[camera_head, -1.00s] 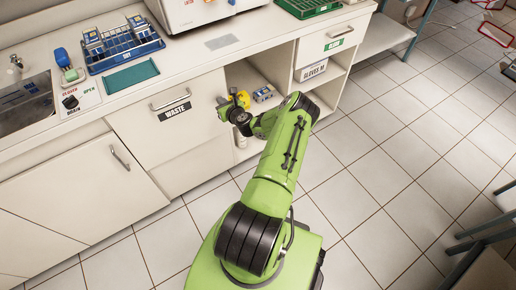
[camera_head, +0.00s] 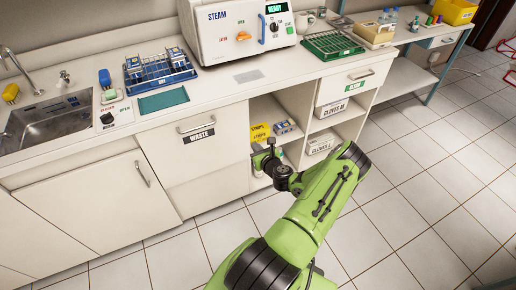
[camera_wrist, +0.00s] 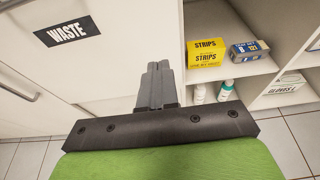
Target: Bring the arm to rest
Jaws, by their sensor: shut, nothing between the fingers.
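My green arm reaches forward from the bottom of the head view, with its black wrist in front of the open shelf. My gripper (camera_wrist: 157,68) shows in the wrist view as two grey fingers pressed together with nothing between them. It points toward the cabinet front, between the waste drawer (camera_wrist: 95,60) on the left and the open shelf on the right. In the head view the fingers are too small to make out clearly.
The open shelf holds a yellow strips box (camera_wrist: 205,52), a blue-grey box (camera_wrist: 250,50) and two white bottles. Glove boxes (camera_head: 332,108) sit to the right. Above is the counter with a steam unit (camera_head: 238,30), a blue rack (camera_head: 160,70) and a sink.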

